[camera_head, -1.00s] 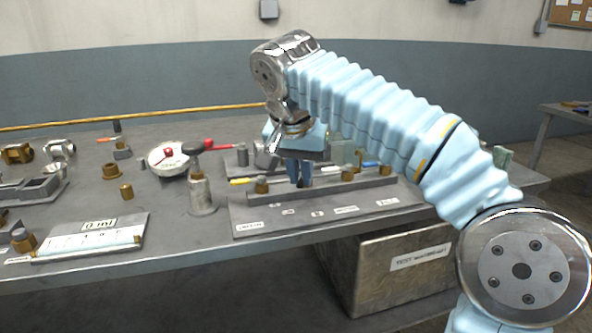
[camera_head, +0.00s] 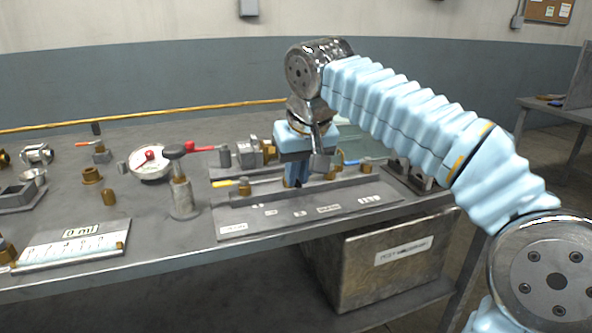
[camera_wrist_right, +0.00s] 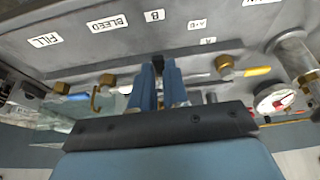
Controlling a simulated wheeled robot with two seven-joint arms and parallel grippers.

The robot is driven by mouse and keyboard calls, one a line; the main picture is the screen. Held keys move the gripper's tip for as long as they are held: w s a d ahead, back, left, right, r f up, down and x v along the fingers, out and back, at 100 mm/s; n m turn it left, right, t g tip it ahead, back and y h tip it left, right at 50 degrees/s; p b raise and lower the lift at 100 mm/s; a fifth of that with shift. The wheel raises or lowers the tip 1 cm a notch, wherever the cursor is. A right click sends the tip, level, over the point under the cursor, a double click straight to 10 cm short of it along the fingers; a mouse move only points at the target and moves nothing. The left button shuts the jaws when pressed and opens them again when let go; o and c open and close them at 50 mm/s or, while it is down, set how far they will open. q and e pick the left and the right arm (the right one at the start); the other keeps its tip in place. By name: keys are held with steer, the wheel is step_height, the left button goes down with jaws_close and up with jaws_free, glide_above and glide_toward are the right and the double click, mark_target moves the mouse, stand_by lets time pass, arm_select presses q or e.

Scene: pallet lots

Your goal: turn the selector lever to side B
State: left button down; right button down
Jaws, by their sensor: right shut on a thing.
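My right gripper (camera_head: 297,182) reaches down from above onto the labelled panel (camera_head: 235,202) on the bench. Its blue fingers also show in the right wrist view (camera_wrist_right: 160,88), shut on a small dark piece, the selector lever (camera_wrist_right: 158,64), whose end sticks out between the fingertips. The lever's base is hidden behind the fingers. In the wrist view the lever end points at the B label (camera_wrist_right: 154,16), with the A-B label (camera_wrist_right: 198,25) to the right and the BLEED label (camera_wrist_right: 108,23) to the left. My left gripper is out of view.
A gauge (camera_head: 150,162) and a post with a dark knob (camera_head: 183,190) stand left of the panel. A yellow-handled valve (camera_head: 244,186) is close to the gripper on the left. A metal box (camera_head: 395,262) sits below the bench.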

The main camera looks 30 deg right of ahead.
stand_by(0.3)
steer(key=c, duration=1.1)
jaws_free()
steer(key=shift+p+v, duration=0.85)
steer(key=shift+v, duration=6.05)
steer(key=shift+s, duration=0.15)
